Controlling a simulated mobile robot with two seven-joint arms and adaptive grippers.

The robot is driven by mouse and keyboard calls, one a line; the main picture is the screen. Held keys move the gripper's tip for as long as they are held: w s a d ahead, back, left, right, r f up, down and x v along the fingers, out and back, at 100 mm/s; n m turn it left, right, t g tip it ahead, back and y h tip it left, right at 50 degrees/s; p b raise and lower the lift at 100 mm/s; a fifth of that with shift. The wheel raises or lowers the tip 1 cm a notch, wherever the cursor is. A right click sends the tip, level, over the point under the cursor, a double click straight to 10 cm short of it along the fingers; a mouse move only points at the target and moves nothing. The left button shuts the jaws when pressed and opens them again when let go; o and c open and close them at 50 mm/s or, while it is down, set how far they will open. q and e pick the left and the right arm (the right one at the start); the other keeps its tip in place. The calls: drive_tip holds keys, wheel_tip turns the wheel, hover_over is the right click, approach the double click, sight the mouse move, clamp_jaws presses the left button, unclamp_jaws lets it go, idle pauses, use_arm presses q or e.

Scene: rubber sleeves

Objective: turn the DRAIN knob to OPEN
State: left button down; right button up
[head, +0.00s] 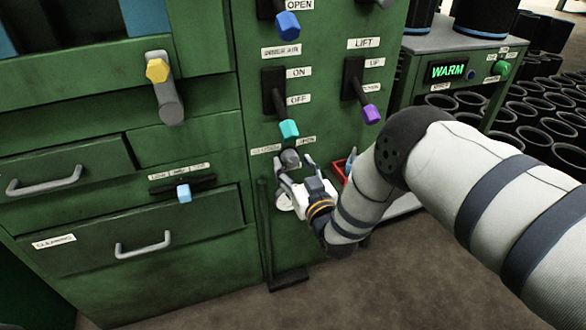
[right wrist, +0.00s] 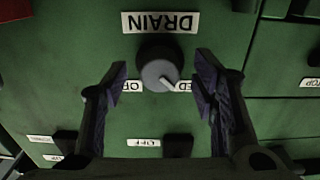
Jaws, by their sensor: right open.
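The DRAIN knob (right wrist: 158,70) is a dark grey round knob on the green panel. Its DRAIN label (right wrist: 160,22) reads upside down in the right wrist view. A white pointer line on the knob slants toward the partly hidden CLOSED label (right wrist: 187,86). The opposite label (right wrist: 134,86) is mostly covered by a finger. My right gripper (right wrist: 162,80) is open, with one finger on each side of the knob and gaps between. Whether the tips reach past its face is unclear. In the head view the knob (head: 289,158) sits just above my right gripper (head: 286,176). My left gripper is out of view.
A teal-tipped lever (head: 289,129) hangs close above the knob, and a purple-tipped lever (head: 371,113) is to its right. Drawers with handles (head: 143,244) are at left. A red tray (head: 339,170) is behind my right arm. A pedal (head: 289,279) is below.

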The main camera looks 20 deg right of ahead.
drive_tip(key=shift+w, duration=0.5)
drive_tip(key=c, duration=1.2)
drive_tip(key=shift+o, duration=0.2)
